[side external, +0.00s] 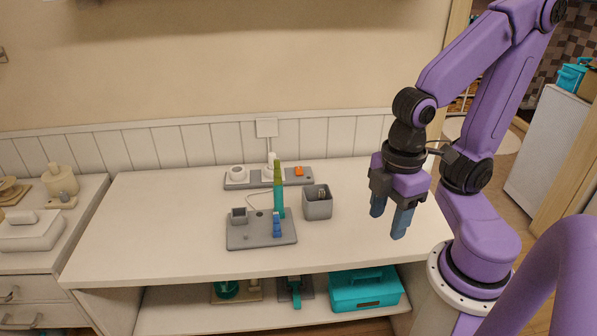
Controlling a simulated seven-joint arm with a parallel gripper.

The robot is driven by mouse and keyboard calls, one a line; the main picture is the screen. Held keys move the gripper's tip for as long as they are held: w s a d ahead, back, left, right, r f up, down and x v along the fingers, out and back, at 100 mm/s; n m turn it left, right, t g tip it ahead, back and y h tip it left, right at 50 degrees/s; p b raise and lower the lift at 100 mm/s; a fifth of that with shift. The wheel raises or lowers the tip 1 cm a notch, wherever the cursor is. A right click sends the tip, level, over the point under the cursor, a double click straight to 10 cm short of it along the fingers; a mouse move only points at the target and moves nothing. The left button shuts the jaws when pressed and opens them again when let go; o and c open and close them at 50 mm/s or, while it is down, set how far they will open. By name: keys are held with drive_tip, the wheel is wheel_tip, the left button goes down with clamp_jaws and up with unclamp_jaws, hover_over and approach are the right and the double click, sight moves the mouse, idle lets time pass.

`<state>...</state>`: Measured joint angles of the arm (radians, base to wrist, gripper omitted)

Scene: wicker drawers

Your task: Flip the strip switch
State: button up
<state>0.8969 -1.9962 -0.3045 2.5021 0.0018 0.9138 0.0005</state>
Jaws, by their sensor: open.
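The grey power strip (236,182) lies at the back of the white tabletop, near the wall. An orange switch (299,171) sits at its right end; which way it is tipped is too small to tell. A white round piece (237,173) is on the strip's left part, and a white plug with a cord up to the wall is near its middle. My gripper (391,221) hangs over the right part of the table with its blue fingers apart. It is empty and well to the right of the strip and nearer the camera.
The tabletop's left side is clear.

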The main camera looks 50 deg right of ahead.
drive_tip(key=shift+w, duration=0.15)
drive_tip(key=c, duration=0.8)
drive_tip(key=shift+w+a, duration=0.25)
drive_tip(key=shift+w, duration=0.1)
clamp_jaws()
drive_tip(key=w+d+f+m+t, duration=0.15)
drive_tip(key=w+m, duration=0.45)
drive_tip(key=w, duration=0.8)
drive_tip(key=w+d+f+m+t, duration=0.15)
drive_tip(key=w+m, duration=0.35)
drive_tip(key=w, duration=0.9)
drive_tip(key=w+d+f+m+h, duration=0.25)
drive_tip(key=w+d+m, duration=0.35)
drive_tip(key=w+d, duration=0.5)
drive_tip(key=w+d+f+m, duration=0.1)
drive_tip(key=d+f+m, duration=0.1)
drive_tip(key=d, duration=0.6)
drive_tip(key=w+d+f+m, duration=0.1)
drive_tip(key=d+f+m, duration=0.1)
drive_tip(key=d, duration=0.6)
drive_tip(key=shift+w+d+f+m+h, duration=0.3)
drive_tip(key=shift+d+f+h, duration=0.15)
drive_tip(key=shift+f, duration=0.45)
